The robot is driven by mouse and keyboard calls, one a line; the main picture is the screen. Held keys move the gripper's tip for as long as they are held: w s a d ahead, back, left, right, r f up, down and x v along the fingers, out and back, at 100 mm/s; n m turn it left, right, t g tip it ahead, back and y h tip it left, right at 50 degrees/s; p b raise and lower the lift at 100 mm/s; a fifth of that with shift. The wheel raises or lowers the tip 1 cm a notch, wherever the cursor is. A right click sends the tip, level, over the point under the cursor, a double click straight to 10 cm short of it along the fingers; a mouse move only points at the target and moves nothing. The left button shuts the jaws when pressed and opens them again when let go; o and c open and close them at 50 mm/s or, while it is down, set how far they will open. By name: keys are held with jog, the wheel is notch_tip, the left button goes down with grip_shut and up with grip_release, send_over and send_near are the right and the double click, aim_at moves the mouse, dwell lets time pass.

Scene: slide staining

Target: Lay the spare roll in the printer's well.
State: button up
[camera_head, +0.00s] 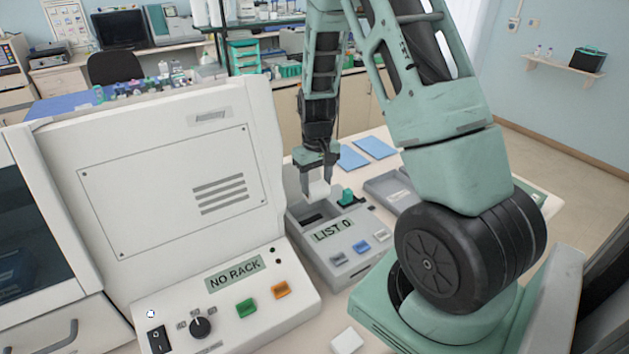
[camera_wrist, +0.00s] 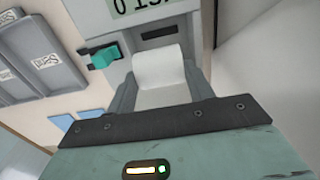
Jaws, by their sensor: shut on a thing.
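The printer (camera_head: 365,238) is a grey box with a display reading "LIST 0" and a green lever (camera_head: 347,197) beside its well. The lever also shows in the wrist view (camera_wrist: 104,57). My gripper (camera_head: 317,186) points down at the back of the printer, over the well. It is shut on the white roll (camera_wrist: 160,67), with one finger on each side. The roll also shows between the fingertips in the head view (camera_head: 319,189). The fingers and roll hide part of the well, and I cannot tell whether the roll touches it.
A large white machine (camera_head: 170,190) with a "NO RACK" display stands close on the left. A grey tray (camera_head: 392,190) lies right of the printer, and blue sheets (camera_head: 374,147) lie behind. A small white block (camera_head: 347,341) is at the front.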

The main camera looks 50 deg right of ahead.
jog(key=shift+w+f, duration=0.1)
jog(key=shift+w, duration=0.35)
jog(key=shift+f+b, duration=3.8)
jog(key=shift+f, duration=1.1)
jog(key=shift+f+b, duration=0.35)
jog(key=shift+f, duration=0.15)
jog(key=o, duration=1.1)
jog(key=shift+o, duration=0.2)
notch_tip(320, 180, up, 17)
jog(key=b, duration=0.3)
jog(key=shift+r, duration=0.2)
